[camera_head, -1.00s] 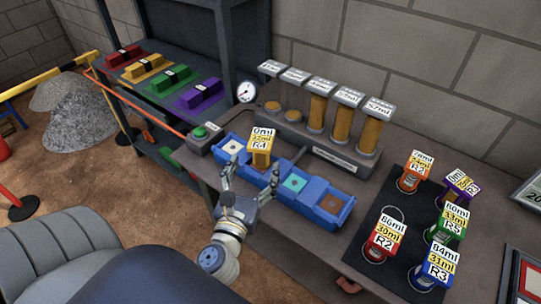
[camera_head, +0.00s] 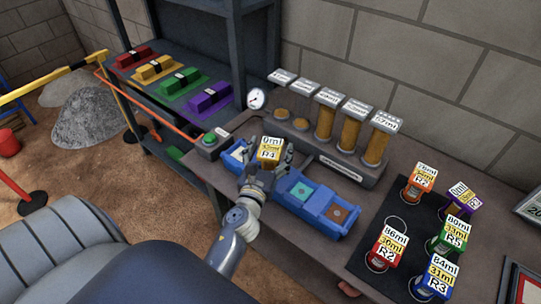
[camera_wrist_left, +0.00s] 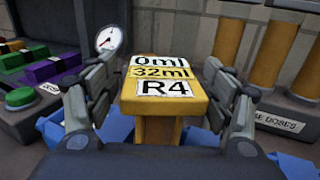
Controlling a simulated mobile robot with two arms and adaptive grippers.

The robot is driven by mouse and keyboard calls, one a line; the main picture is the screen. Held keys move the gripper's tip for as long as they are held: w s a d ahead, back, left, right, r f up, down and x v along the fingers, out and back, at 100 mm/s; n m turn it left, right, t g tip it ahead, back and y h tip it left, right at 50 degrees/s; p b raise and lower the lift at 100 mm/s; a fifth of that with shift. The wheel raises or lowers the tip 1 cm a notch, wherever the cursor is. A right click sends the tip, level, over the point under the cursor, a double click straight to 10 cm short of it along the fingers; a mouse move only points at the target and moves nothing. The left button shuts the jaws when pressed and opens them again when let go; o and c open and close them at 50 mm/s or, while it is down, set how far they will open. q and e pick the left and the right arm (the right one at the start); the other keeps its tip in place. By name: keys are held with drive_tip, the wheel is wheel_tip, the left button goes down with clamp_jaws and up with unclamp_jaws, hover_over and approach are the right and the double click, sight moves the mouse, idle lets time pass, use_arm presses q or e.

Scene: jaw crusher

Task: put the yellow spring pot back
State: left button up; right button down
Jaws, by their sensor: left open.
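The yellow spring pot (camera_head: 270,152), labelled 0ml, 32ml and R4, stands upright in the blue tray (camera_head: 318,226), toward its left part. My left gripper (camera_head: 266,165) is open, with its fingers on either side of the pot. In the left wrist view the yellow pot (camera_wrist_left: 160,95) sits between the two open fingers, with gaps on both sides. The pot's base is hidden. A black mat (camera_head: 380,247) at right bears an empty white ring (camera_head: 396,224) and several other labelled pots. My right gripper is not in view.
A row of dosing tubes (camera_head: 325,120) stands behind the tray. A red pot (camera_head: 388,247), an orange pot (camera_head: 420,182) and others stand on the mat. A green button box (camera_head: 210,140) and a gauge (camera_head: 256,98) are at left.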

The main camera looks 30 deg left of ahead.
use_arm(q)
drive_tip(key=shift+s+r, duration=0.1)
drive_tip(key=c, duration=1.3)
drive_tip(key=shift+c, duration=0.6)
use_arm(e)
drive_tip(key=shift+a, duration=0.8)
